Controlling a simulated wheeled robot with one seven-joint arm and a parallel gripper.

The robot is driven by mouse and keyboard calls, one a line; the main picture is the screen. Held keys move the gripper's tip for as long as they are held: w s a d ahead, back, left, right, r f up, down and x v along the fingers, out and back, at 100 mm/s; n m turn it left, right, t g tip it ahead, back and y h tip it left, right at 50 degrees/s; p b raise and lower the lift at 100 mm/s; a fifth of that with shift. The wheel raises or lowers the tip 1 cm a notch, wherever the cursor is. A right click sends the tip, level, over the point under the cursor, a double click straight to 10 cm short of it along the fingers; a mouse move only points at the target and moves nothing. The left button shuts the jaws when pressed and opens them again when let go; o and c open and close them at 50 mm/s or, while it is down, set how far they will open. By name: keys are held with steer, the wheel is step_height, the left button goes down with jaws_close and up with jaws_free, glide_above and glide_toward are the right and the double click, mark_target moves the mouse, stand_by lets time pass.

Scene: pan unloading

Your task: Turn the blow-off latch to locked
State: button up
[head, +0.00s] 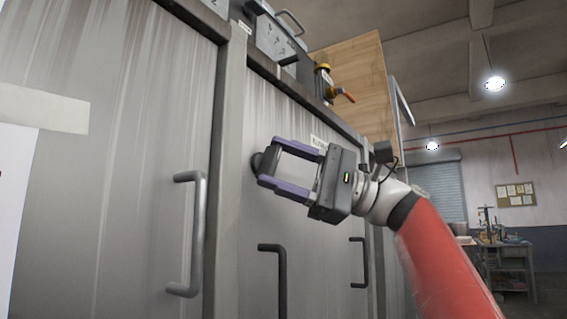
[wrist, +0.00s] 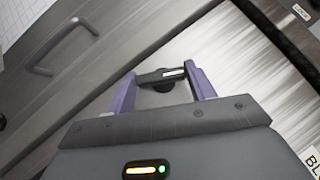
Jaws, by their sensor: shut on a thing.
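The blow-off latch (head: 268,161) is a small dark handle on a round base, mounted on the grey metal panel. My gripper (head: 270,163) reaches it from the right, with its two purple fingers at the ends of the handle. In the wrist view the latch (wrist: 162,77) is a dark bar with a light mark, spanning between the fingertips (wrist: 161,74). My gripper is shut on the bar. The fingers hide part of its ends, and I cannot tell from the marks whether it stands at locked.
A grey pull handle (head: 198,233) stands on the left door. Two dark handles (head: 282,280) (head: 358,262) sit below the latch. A partly hidden label (head: 318,143) is beside it. A valve with an orange lever (head: 343,95) sits above. Free room lies to the right.

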steer(key=shift+n+h, duration=0.3)
steer(key=shift+n, duration=0.2)
stand_by(0.3)
steer(key=o, duration=0.7)
steer(key=v, duration=0.7)
steer(key=shift+d, duration=0.4)
steer(key=shift+w+f, duration=0.1)
